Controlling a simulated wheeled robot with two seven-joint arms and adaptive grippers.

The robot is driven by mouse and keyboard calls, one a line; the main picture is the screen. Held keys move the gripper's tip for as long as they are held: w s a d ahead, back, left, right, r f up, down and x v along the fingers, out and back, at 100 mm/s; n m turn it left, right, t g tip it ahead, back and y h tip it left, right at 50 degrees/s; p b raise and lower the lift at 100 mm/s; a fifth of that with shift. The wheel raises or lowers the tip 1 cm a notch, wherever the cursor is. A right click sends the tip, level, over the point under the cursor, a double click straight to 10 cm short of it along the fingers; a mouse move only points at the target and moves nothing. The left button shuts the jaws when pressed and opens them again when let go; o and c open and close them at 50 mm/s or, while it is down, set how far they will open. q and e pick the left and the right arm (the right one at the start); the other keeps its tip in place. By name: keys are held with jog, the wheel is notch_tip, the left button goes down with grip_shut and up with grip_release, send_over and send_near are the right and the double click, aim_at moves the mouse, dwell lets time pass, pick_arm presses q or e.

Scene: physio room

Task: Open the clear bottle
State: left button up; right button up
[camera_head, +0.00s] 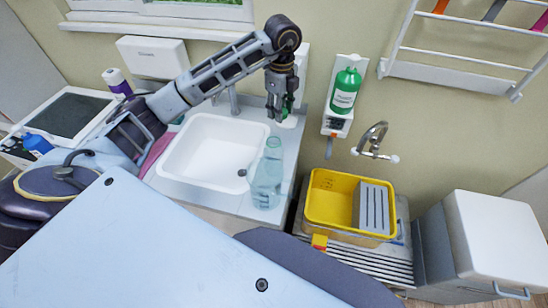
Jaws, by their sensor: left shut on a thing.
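The clear bottle (267,178) stands upright on the counter at the front right corner of the sink. Its pale, see-through neck points up, and I see no cap on it. My left gripper (280,113) is behind and above the bottle's neck, apart from it, pointing down. It is shut on a small green cap (289,104), partly hidden by the fingers. My right gripper is not in view.
The white sink (212,150) lies left of the bottle. A green pump bottle (345,90) hangs in a wall holder to the right. A yellow tub (335,205) stands below a wall tap (374,140). A tray (70,115) lies at the left.

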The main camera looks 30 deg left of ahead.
pick_arm(q)
jog(key=shift+r, duration=0.1)
dwell(0.4)
notch_tip(320, 180, down, 14)
jog(key=shift+f+p, duration=0.1)
jog(key=shift+p, duration=1.05)
